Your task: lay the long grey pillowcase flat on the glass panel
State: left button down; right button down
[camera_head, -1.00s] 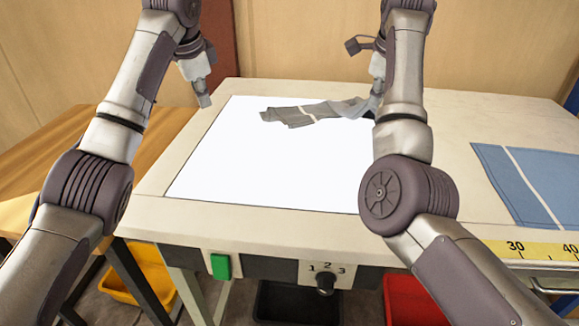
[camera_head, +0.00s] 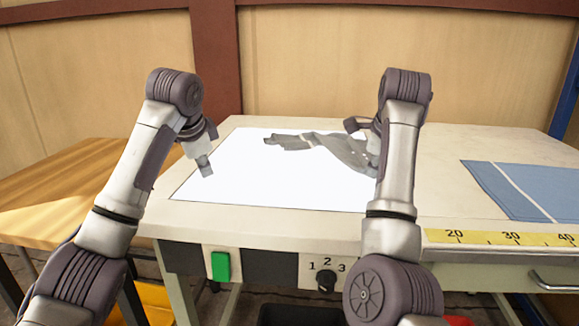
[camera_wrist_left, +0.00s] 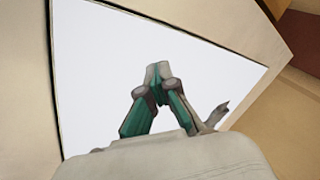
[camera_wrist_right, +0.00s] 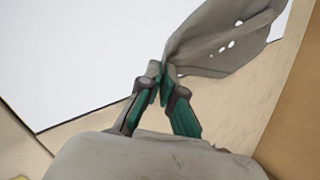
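The grey pillowcase (camera_head: 330,146) lies crumpled and narrow across the far right part of the bright white glass panel (camera_head: 255,182). Its right end is gathered up toward my right gripper (camera_wrist_right: 163,80), which is shut on a corner of it; the pillowcase (camera_wrist_right: 215,42), with several small holes, rises from the fingertips in the right wrist view. In the head view my right arm hides most of that gripper. My left gripper (camera_head: 205,168) is empty above the left part of the panel, with its fingertips (camera_wrist_left: 157,72) together, left of the pillowcase and apart from it.
A folded blue cloth (camera_head: 515,188) with a white stripe lies on the table's right side, behind a yellow ruler strip (camera_head: 490,237). A green button (camera_head: 221,266) and a dial (camera_head: 326,280) are on the front. A wooden table (camera_head: 85,190) stands at left.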

pick_arm(q)
jog(key=c, duration=1.9)
grip_release()
pick_arm(e)
jog(key=c, duration=1.8)
grip_release()
pick_arm(q)
jog(key=o, duration=0.6)
jog(key=shift+c, duration=0.2)
pick_arm(e)
jog(key=o, duration=0.6)
pick_arm(q)
jog(key=o, duration=0.3)
pick_arm(e)
jog(key=shift+o, duration=0.8)
pick_arm(q)
jog(key=shift+r, duration=0.35)
pick_arm(e)
jog(key=shift+r, duration=0.35)
pick_arm(q)
jog(key=v, duration=0.9)
jog(key=shift+w+r, duration=0.2)
pick_arm(e)
jog(key=v, duration=0.9)
jog(key=shift+w+r, duration=0.2)
jog(key=shift+w, duration=0.05)
